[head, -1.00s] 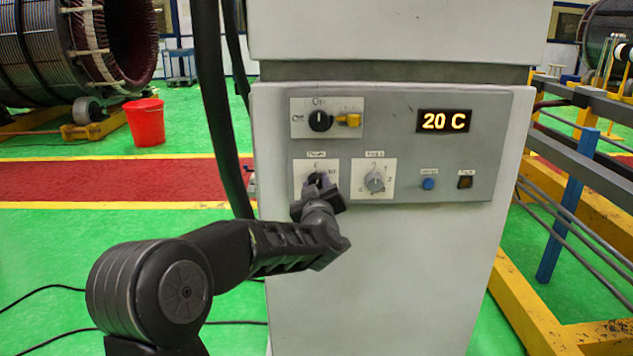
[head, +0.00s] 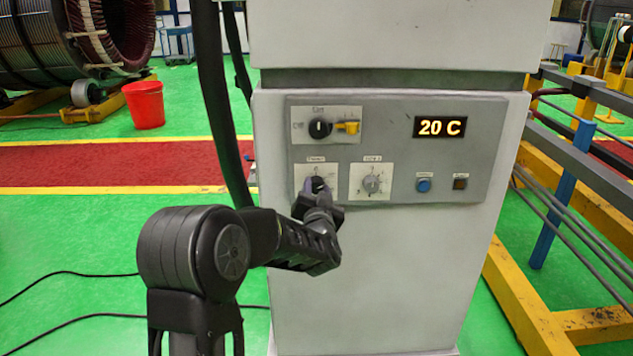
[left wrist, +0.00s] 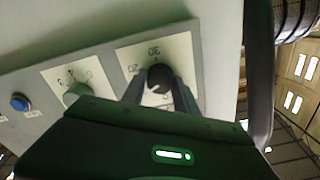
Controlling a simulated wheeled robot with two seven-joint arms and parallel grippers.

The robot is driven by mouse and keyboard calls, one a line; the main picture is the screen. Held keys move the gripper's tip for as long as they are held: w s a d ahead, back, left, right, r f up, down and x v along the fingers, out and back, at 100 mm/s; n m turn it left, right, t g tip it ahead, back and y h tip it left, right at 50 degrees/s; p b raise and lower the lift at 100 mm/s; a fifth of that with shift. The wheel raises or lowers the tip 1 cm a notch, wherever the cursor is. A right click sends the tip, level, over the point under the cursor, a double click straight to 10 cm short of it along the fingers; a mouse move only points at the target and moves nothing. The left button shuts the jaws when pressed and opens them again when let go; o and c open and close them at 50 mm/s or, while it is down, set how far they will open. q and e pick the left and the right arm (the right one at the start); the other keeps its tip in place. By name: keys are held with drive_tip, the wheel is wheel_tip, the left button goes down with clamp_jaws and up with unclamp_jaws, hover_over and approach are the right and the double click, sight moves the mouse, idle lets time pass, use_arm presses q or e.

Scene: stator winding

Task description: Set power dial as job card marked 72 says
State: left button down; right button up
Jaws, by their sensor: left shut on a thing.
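The power dial (left wrist: 159,76) is a dark knob on a white scale plate at the lower left of the grey control panel (head: 440,165). My left gripper (head: 318,190) is at this dial, its two fingers shut on either side of the knob. In the left wrist view the fingers (left wrist: 160,92) clasp the knob, and the numbers 30 and 20 show upside down on the plate. The knob's exact pointer direction is hard to tell. No job card marked 72 shows in these views. My right gripper does not show.
A second grey dial (head: 371,184) sits right of the power dial. Above are a black rotary switch with a yellow tab (head: 347,127) and a display (head: 440,127) reading 20 C. A blue button (head: 423,185) is further right. A red bucket (head: 144,105) stands behind on the floor.

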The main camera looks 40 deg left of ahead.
use_arm(q)
drive_tip(key=m+p, duration=0.3)
drive_tip(key=m, duration=0.2)
drive_tip(key=shift+r+m+p, duration=0.15)
drive_tip(key=shift+m+p, duration=0.15)
drive_tip(key=shift+p, duration=0.1)
drive_tip(key=m+p, duration=0.1)
drive_tip(key=m, duration=0.1)
drive_tip(key=shift+d+m+p, duration=0.1)
drive_tip(key=shift+m+p, duration=0.2)
drive_tip(key=shift+p, duration=0.05)
drive_tip(key=shift+f+m+p, duration=0.2)
drive_tip(key=shift+m+p, duration=0.6)
drive_tip(key=shift+m, duration=0.6)
drive_tip(key=c, duration=0.9)
unclamp_jaws()
drive_tip(key=shift+c, duration=0.2)
drive_tip(key=v, duration=0.7)
drive_tip(key=shift+s+d+b, duration=0.2)
drive_tip(key=shift+s+b, duration=0.1)
drive_tip(key=shift+b, duration=0.15)
